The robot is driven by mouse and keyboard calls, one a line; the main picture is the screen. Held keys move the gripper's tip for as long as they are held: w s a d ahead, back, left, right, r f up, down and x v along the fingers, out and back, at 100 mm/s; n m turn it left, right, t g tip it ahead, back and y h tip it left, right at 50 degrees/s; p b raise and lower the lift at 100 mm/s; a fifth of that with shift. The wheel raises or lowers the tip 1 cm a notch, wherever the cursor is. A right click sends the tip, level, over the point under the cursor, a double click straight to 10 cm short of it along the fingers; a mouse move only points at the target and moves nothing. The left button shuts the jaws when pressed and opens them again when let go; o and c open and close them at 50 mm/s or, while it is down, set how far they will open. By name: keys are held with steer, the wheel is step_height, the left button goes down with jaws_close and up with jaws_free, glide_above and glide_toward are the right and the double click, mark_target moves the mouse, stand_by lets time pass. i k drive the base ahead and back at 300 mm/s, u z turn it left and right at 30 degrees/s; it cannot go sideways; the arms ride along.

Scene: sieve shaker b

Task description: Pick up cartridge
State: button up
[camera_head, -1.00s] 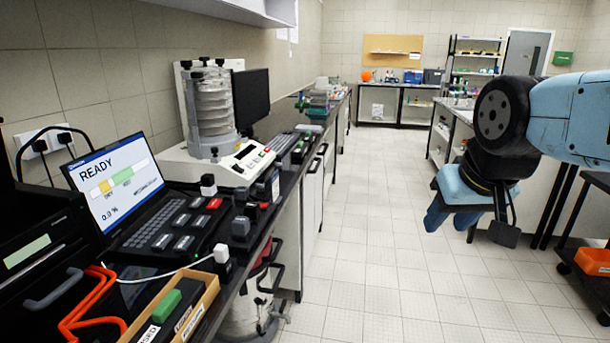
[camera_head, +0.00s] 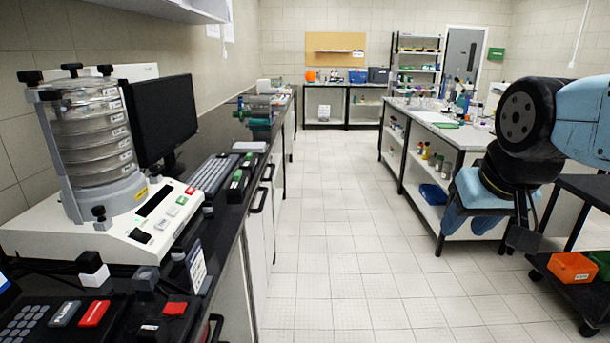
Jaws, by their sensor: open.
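I cannot make out a cartridge for certain in this view. My gripper (camera_head: 468,219) hangs at the right, pointing down, with its blue fingers apart and nothing seen between them. It appears in front of the right-hand bench and the floor. The sieve shaker (camera_head: 95,150), a stack of clear sieves on a white base, stands on the dark left bench (camera_head: 228,245).
A monitor (camera_head: 160,120) and a keyboard (camera_head: 212,174) stand beyond the shaker. A white-topped bench (camera_head: 420,116) runs along the right. A black cart with an orange bin (camera_head: 573,267) stands at lower right. The tiled aisle (camera_head: 335,220) between is clear.

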mark_target(249, 163)
steer(key=z, duration=0.05)
steer(key=i, duration=2.2)
steer(key=u, duration=0.4)
steer(key=i, duration=1.05)
steer(key=u, duration=0.2)
